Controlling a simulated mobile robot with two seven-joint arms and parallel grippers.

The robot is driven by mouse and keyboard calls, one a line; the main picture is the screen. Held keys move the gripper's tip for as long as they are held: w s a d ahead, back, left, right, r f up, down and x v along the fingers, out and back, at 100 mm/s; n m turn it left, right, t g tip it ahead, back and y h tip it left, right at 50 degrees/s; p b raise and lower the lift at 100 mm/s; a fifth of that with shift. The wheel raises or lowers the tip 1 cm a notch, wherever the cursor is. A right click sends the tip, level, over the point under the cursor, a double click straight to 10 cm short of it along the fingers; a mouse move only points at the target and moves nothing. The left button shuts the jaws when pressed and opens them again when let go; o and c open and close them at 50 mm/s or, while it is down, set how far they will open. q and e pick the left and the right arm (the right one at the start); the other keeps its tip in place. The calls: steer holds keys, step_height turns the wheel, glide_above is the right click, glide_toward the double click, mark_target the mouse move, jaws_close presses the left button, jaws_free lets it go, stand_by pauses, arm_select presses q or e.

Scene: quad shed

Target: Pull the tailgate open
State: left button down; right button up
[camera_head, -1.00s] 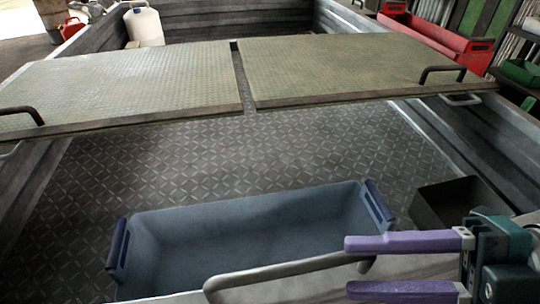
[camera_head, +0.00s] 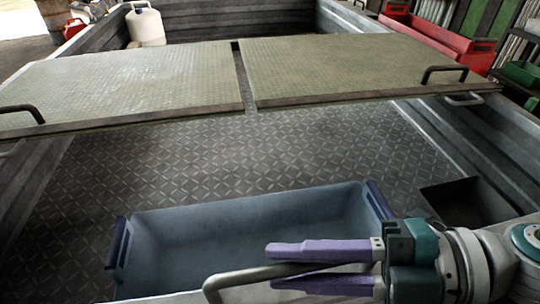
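The tailgate (camera_head: 180,298) lies along the bottom edge of the view, mostly out of frame. Its grey bar handle (camera_head: 238,278) rises above its top edge. My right gripper (camera_head: 270,264) reaches in from the right with purple fingers, one above and one below the bar. The handle's right end is hidden behind the fingers. My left gripper is not in view.
A blue bin (camera_head: 245,225) stands on the diamond-plate bed floor (camera_head: 240,150) just behind the tailgate. A dark open box (camera_head: 462,205) is at right. Two lid panels (camera_head: 120,85) (camera_head: 350,65) span the bed. A white jug (camera_head: 146,25) and a red tray (camera_head: 435,42) are farther back.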

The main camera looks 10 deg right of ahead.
jaws_close()
stand_by(1.0)
